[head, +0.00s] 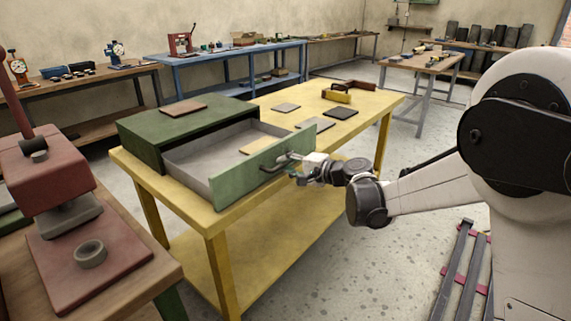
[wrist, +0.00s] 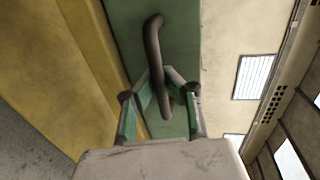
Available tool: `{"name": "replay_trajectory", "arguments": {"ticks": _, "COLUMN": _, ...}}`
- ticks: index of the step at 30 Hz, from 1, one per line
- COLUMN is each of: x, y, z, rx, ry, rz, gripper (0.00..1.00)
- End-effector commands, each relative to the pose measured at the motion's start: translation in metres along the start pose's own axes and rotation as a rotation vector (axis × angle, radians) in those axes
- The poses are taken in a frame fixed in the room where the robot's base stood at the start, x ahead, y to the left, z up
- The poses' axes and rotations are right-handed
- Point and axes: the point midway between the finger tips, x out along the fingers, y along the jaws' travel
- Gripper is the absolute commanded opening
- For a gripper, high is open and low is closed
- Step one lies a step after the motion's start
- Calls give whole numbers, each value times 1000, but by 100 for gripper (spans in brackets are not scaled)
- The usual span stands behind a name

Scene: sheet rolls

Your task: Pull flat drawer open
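The flat drawer is pulled well out of a green cabinet (head: 150,133) on the yellow table. Its green front panel (head: 238,178) and grey inside (head: 205,158) show in the head view. A tan flat piece (head: 260,144) shows inside it. The dark bar handle (head: 274,163) is on the front panel; it also shows in the wrist view (wrist: 153,45). My gripper (head: 297,165) is at the handle. In the wrist view its fingers (wrist: 159,78) converge on both sides of the bar and look shut on it. The exact contact is partly hidden.
The yellow table (head: 330,128) bears several flat plates and a yellow-and-brown tool (head: 337,96). A red press (head: 45,175) stands on a wooden bench at the left. Open floor (head: 365,255) lies in front of the table. Dark rails (head: 455,270) lie at the lower right.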

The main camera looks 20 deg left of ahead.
Motion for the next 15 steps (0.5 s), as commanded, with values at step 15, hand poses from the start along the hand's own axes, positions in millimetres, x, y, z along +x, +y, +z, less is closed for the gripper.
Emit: {"name": "replay_trajectory", "arguments": {"ticks": 15, "x": -5, "y": 0, "z": -1, "rx": 0, "ry": 1, "rz": 0, "gripper": 30}}
